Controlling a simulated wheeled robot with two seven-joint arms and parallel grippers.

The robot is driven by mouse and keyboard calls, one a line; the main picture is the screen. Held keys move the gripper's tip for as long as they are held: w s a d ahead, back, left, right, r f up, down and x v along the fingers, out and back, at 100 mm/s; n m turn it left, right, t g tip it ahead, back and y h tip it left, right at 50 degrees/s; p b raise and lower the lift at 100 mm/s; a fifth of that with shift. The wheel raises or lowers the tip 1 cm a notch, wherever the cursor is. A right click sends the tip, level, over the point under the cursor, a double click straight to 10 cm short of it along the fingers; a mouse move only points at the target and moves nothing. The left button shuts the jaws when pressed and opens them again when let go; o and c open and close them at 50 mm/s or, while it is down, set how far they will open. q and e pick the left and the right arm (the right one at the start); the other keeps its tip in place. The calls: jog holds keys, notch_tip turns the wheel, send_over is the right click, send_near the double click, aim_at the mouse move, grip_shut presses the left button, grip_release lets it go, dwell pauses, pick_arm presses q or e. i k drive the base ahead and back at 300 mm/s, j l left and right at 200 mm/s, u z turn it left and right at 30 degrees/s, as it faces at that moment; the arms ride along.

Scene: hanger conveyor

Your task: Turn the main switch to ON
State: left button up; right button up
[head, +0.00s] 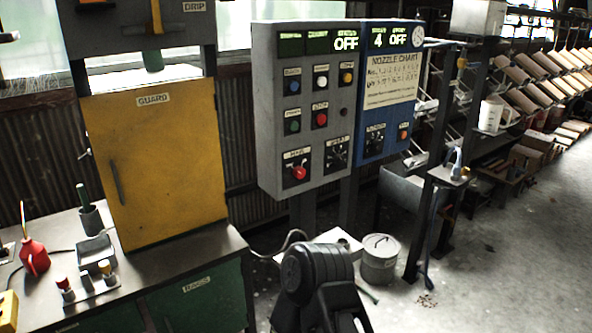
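The control panel (262,110) is a grey box on posts in the middle of the head view. The main switch looks to be the red knob (298,173) on a black plate at its lower left, under a small label too blurred to read surely. The panel's display (346,41) reads OFF. I cannot tell the knob's exact angle. Nothing touches the knob. A black jointed part of my own arm (318,272) rises at the bottom centre, below the panel and apart from it. No gripper fingers show.
A blue panel section (375,140) with a nozzle chart adjoins on the right. Several coloured buttons and black dials sit near the knob. A bench (130,270) with a red oil can (34,256) and yellow guard (155,160) stands left. A metal bucket (379,262) stands below.

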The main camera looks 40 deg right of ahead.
aim_at(298, 172)
jog(key=z, duration=1.25)
